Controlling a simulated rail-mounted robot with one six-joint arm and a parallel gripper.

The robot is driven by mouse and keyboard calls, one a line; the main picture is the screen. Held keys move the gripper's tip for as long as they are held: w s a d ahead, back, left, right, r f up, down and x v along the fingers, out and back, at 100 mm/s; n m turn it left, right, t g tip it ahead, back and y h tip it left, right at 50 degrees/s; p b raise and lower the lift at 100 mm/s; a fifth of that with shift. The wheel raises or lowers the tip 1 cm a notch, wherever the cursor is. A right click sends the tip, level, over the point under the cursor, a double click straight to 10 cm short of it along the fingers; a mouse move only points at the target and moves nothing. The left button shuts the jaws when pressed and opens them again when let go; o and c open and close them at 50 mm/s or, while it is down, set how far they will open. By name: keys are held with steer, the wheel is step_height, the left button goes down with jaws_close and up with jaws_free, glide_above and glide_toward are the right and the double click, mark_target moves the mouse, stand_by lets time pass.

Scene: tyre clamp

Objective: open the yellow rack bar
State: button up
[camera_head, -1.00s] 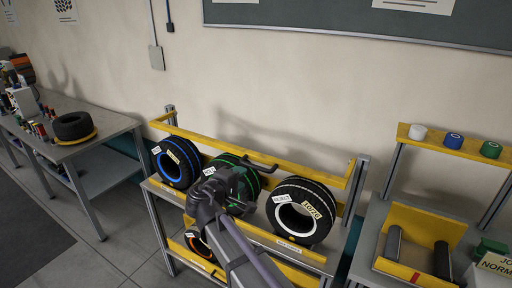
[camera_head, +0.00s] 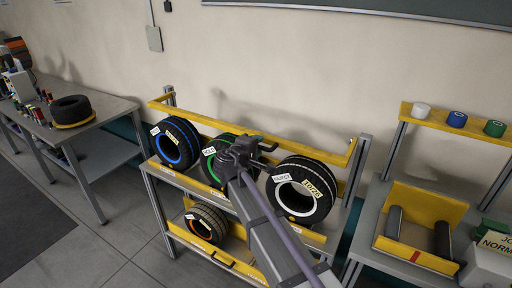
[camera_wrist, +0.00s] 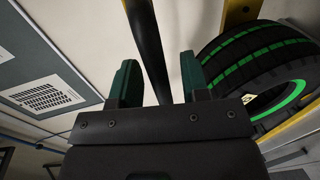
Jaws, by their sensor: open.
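The yellow rack bar (camera_head: 322,156) runs across the top front of the tyre rack, above the upper row of tyres. In the wrist view a piece of yellow bar (camera_wrist: 240,12) shows at the top right. My gripper (camera_head: 268,147) is at the middle of the bar, in front of it, and hides part of it. In the wrist view its two green-padded fingers are apart, with a dark handle-like rod (camera_wrist: 149,45) running between or just beyond them. I cannot tell whether the fingers touch the rod.
A blue-striped tyre (camera_head: 177,143), a green-striped tyre (camera_head: 208,165) and a white-striped tyre (camera_head: 313,176) stand on the upper shelf. An orange-marked tyre (camera_head: 213,222) is below. A workbench (camera_head: 110,125) is left; a yellow cradle (camera_head: 425,205) is right.

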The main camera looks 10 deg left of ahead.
jaws_close()
stand_by(0.4)
